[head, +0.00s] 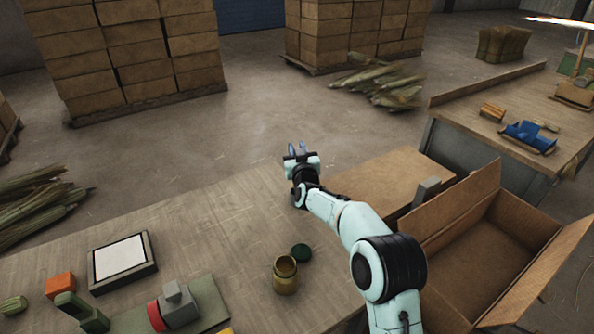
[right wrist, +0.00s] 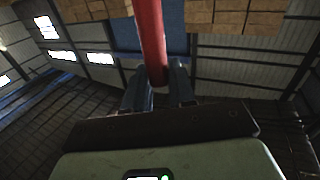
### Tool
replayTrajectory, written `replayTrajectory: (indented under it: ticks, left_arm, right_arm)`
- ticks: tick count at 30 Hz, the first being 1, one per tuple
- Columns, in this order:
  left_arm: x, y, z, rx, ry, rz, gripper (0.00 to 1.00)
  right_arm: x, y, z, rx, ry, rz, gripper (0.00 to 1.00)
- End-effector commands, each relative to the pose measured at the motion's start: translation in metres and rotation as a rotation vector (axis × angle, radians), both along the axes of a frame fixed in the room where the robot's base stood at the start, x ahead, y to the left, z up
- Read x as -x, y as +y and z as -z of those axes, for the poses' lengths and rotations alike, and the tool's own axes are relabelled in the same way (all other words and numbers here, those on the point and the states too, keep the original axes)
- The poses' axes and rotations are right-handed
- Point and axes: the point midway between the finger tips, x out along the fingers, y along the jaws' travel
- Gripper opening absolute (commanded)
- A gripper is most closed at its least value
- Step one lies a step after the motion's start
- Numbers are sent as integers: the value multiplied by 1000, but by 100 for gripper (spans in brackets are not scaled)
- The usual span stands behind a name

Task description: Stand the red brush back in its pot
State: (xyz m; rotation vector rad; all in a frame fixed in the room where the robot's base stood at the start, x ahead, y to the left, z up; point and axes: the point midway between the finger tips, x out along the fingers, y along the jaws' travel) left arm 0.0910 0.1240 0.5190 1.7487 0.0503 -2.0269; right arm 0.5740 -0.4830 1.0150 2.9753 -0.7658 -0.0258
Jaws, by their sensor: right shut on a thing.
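My right gripper (head: 297,149) is at the far edge of the workbench, pointing away from me. In the right wrist view its two fingers (right wrist: 158,88) are closed around the end of a red rod (right wrist: 151,35), which looks like the red brush's handle. The rod rises past the top of that view, so its other end is hidden. I cannot make out the red brush in the head view. A small open olive-yellow pot (head: 286,278) stands upright on the bench, nearer to me than the gripper. My left gripper is not in view.
A dark green lid (head: 301,252) lies beside the pot. An open cardboard box (head: 470,262) stands to the right. A framed white panel (head: 119,258), an orange block (head: 60,286) and a green tool mat (head: 208,296) are at the left. The bench middle is clear.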

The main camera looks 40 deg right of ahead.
Motion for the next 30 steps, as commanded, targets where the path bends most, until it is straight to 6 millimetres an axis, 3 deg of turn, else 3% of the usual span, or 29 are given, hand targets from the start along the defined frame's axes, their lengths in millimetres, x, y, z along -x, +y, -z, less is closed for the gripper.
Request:
replayTrajectory:
  ticks: [4,13,26,27,29,30]
  left_arm:
    - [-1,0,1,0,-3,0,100]
    - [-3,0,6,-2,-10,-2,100]
    - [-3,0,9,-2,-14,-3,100]
    - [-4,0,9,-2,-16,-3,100]
    - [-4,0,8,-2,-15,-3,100]
    - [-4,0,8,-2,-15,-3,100]
  right_arm:
    - [0,0,12,0,2,0,0]
    - [0,0,59,0,1,0,0]
    - [0,0,66,0,-1,0,0]
    - [0,0,66,0,0,0,28]
    - [0,0,65,0,0,0,47]
    - [0,0,65,0,0,0,50]
